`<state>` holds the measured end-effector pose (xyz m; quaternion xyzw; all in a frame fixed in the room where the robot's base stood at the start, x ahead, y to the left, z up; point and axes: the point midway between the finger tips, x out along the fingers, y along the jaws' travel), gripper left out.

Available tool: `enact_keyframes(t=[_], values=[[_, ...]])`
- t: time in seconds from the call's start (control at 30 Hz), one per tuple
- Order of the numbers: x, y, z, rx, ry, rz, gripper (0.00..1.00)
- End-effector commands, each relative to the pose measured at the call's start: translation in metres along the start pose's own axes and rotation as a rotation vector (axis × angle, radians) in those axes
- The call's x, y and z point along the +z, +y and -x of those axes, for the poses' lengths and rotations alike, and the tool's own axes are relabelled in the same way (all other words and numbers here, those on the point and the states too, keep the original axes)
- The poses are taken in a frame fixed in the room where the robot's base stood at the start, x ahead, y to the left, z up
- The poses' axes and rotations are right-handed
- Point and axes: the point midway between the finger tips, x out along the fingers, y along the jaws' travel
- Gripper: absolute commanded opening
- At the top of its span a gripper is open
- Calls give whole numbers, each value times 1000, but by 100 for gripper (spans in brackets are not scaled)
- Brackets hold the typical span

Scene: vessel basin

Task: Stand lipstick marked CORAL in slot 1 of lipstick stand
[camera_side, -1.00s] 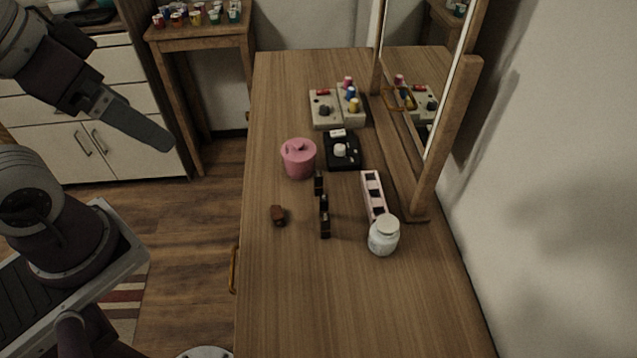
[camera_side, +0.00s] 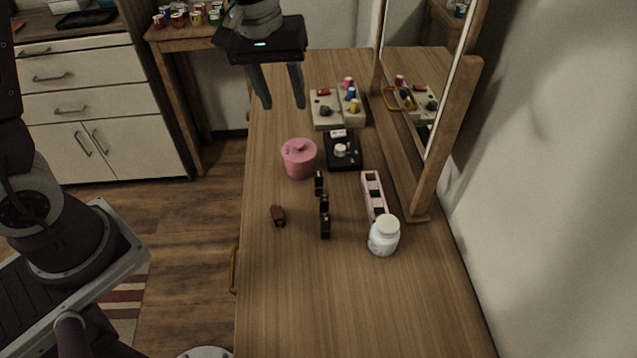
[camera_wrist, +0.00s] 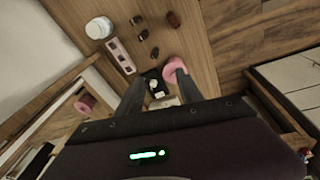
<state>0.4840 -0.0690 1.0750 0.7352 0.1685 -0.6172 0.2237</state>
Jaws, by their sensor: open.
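Three dark lipsticks with paler bands form a short row on the wooden table: a far one (camera_side: 319,184), a middle one (camera_side: 324,202) and a near one (camera_side: 325,227). They also show in the wrist view (camera_wrist: 143,36). No marking is readable, so I cannot tell which is CORAL, nor whether they stand or lie. The lipstick stand (camera_side: 366,179) is a narrow pale pink block with a row of dark square slots, right of the lipsticks; it also shows in the wrist view (camera_wrist: 112,45). No slot number is readable. My gripper (camera_side: 283,106) is open, empty and above the table's far part, fingers down.
A white jar (camera_side: 383,238) stands at the stand's near end. A pink lidded pot (camera_side: 299,160), a black tray (camera_side: 343,163) and a pale organiser (camera_side: 325,118) lie beyond. A small brown object (camera_side: 278,215) is left of the lipsticks. A mirror (camera_side: 450,70) borders the right. The near table is clear.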

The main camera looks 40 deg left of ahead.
Motion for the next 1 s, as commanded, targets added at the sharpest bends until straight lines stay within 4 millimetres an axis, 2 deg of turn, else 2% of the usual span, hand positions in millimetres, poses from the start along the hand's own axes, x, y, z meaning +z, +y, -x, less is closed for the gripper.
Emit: enact_keyframes(t=[0.03, 0.1, 0.2, 0.3, 0.57, 0.73, 0.83, 1.0], values=[[-10, 10, -39, -32, -38, 59, 44], [-20, 20, -89, -67, -72, 148, 44], [-25, 26, -147, -109, -100, 244, 44], [-24, 27, -181, -135, -114, 298, 44], [-20, 25, -220, -143, -120, 318, 44], [-16, 24, -252, -145, -120, 316, 44], [-14, 24, -261, -144, -119, 316, 44], [-14, 24, -262, -143, -119, 316, 44]])
